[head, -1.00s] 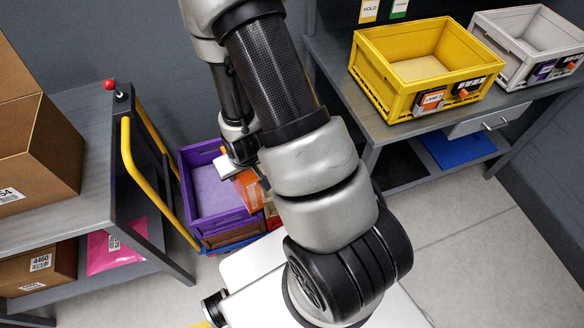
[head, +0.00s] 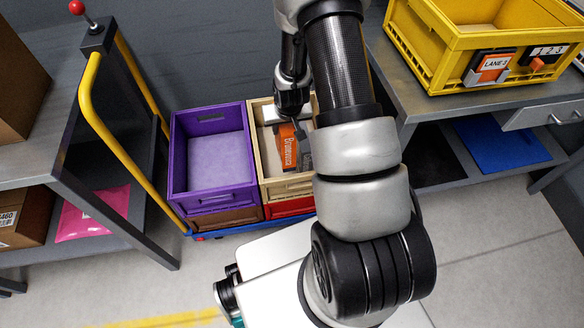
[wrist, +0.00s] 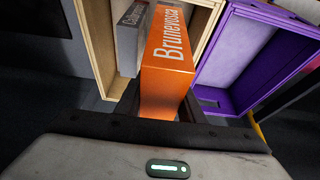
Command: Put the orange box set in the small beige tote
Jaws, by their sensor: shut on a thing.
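The box set's lower end is over or inside the tote's opening; I cannot tell how deep. A grey lettered block (wrist: 128,42) shows beside the orange face; I cannot tell whether it is separate.
A purple tote (head: 219,160) stands directly left of the beige one. Brown (head: 226,219) and red (head: 290,207) totes lie underneath, on a blue base. A bench with a yellow crate (head: 470,78) is at right.

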